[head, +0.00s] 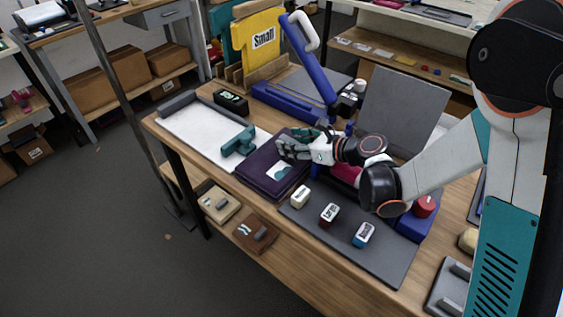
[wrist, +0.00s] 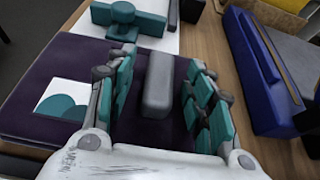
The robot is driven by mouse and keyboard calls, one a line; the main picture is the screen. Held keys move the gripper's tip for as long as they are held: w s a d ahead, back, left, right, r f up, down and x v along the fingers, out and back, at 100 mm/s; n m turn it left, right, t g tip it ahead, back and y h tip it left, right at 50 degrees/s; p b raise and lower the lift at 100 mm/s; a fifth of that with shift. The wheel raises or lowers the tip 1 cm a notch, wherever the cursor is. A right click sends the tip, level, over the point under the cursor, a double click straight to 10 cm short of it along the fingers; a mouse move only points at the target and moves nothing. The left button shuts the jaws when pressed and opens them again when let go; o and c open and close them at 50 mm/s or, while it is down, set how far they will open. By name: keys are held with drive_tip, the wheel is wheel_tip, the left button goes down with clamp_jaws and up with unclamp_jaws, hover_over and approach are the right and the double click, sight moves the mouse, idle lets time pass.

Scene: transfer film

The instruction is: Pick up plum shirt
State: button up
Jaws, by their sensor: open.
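The plum shirt (head: 258,177) is a flat, folded, dark purple piece on the workbench, with a white and teal print near its front corner. It fills much of the wrist view (wrist: 40,75), where the print also shows. My gripper (head: 284,148) is over the right-rear part of the shirt. In the wrist view my gripper (wrist: 162,72) has its teal-padded fingers spread apart, with purple cloth showing between them. Whether the fingertips touch the cloth is unclear.
A teal tool (head: 239,141) stands on a white board (head: 200,128) left of the shirt. Several small labelled blocks sit on a dark mat (head: 385,262) in front right.

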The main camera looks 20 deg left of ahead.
clamp_jaws()
drive_tip(key=shift+r, duration=0.15)
